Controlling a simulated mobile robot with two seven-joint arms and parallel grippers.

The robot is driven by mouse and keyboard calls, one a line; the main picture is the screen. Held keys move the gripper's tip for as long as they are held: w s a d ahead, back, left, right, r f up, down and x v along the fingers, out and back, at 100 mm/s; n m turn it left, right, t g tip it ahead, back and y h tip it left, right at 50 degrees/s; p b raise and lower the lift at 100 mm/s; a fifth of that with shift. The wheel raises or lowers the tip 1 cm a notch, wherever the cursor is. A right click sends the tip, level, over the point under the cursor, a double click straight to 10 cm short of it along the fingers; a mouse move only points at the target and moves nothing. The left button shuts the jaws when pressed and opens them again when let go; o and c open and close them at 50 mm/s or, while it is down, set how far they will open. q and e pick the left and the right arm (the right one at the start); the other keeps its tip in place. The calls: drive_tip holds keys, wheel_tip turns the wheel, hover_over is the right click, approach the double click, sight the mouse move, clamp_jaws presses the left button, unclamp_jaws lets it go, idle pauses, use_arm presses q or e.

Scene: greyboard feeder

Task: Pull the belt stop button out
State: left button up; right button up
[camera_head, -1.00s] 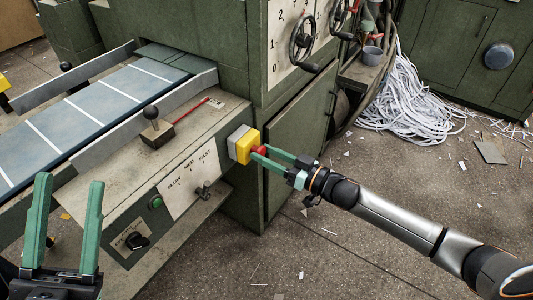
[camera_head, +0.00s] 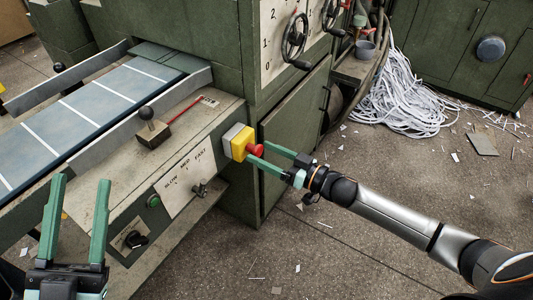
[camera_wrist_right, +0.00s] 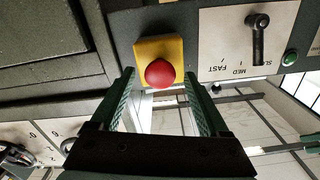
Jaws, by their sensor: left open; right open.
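The belt stop button (camera_head: 254,150) is a red mushroom knob on a yellow box (camera_head: 238,142) at the right end of the feeder's control panel. In the right wrist view the red knob (camera_wrist_right: 160,74) sits in front of its yellow plate (camera_wrist_right: 173,48), between and just beyond the fingertips. My right gripper (camera_head: 268,157) is open with its green fingers pointing at the knob; it holds nothing, and contact cannot be told. My left gripper (camera_head: 81,187) is open and empty at the lower left, in front of the feeder, away from the button.
The panel carries a speed lever (camera_head: 199,190), a green button (camera_head: 153,200) and a black knob (camera_head: 135,239). Shredded paper (camera_head: 405,95) lies on the floor behind. The floor in front is clear apart from scraps.

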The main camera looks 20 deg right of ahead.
drive_tip(key=shift+s+d, duration=0.2)
drive_tip(key=shift+s, duration=0.05)
use_arm(q)
drive_tip(key=w+f+n+g+y+p, duration=0.1)
drive_tip(key=f+y, duration=0.1)
drive_tip(key=f, duration=0.2)
drive_tip(key=w+a+f+n+g+y+p, duration=0.1)
drive_tip(key=w+f+n+g+y, duration=0.1)
drive_tip(key=f, duration=0.3)
drive_tip(key=w+f+n+g+y, duration=0.1)
drive_tip(key=f+n+y, duration=0.1)
drive_tip(key=f, duration=0.2)
drive_tip(key=shift+w+a+f+p, duration=0.15)
drive_tip(key=shift+w+f+p, duration=0.1)
drive_tip(key=shift+f+p, duration=0.15)
drive_tip(key=shift+f+g, duration=0.4)
drive_tip(key=shift+f, duration=0.05)
use_arm(e)
drive_tip(key=v, duration=1.2)
